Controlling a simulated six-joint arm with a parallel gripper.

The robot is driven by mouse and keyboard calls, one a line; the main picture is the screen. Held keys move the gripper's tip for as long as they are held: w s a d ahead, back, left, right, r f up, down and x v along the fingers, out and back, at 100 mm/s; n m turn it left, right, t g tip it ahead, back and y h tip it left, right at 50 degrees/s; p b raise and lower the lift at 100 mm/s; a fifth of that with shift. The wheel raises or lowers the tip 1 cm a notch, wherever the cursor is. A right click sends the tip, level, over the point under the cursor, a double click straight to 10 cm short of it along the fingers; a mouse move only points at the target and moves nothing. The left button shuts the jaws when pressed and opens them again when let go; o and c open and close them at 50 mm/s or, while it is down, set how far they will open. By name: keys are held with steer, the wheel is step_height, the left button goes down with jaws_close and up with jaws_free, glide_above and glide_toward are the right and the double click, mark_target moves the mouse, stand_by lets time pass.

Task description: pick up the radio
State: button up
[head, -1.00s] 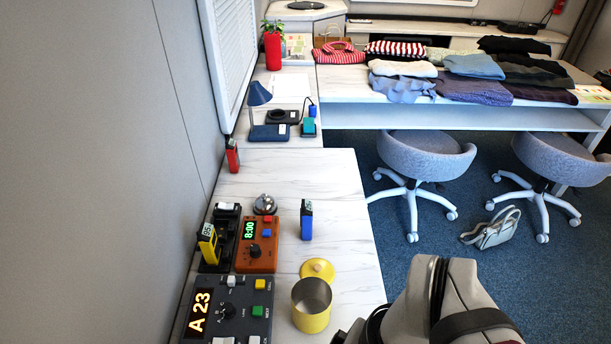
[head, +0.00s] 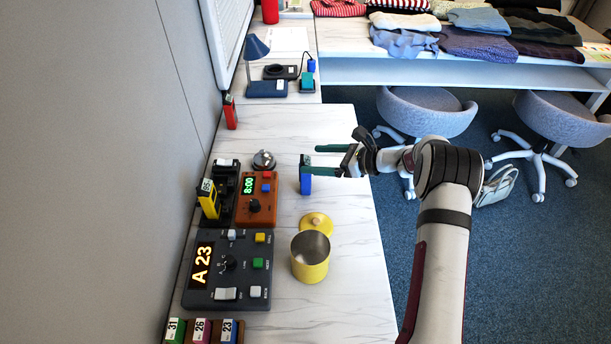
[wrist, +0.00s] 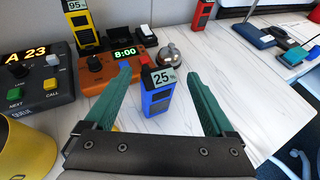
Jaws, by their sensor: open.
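A small upright blue handset radio (head: 306,184) with a "25" label on top stands on the white marbled counter. It also shows in the wrist view (wrist: 157,101). My gripper (head: 310,160) is open, with green fingers. In the wrist view the fingers (wrist: 159,70) lie left and right of the blue radio, with gaps and no visible contact. A yellow handset (head: 208,199) labelled "95" stands in a black charger at left. A red handset (head: 231,113) stands farther back by the wall.
An orange clock box (head: 257,205) showing 8:00 and a silver bell (head: 264,161) are left of the blue radio. A yellow canister (head: 310,262), its lid (head: 316,223) and a grey "A 23" panel (head: 228,268) are nearer. The counter (head: 335,125) behind the radio is clear.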

steer(key=x, duration=0.7)
steer(key=shift+s+f, duration=0.15)
steer(key=shift+f, duration=0.15)
jaws_close()
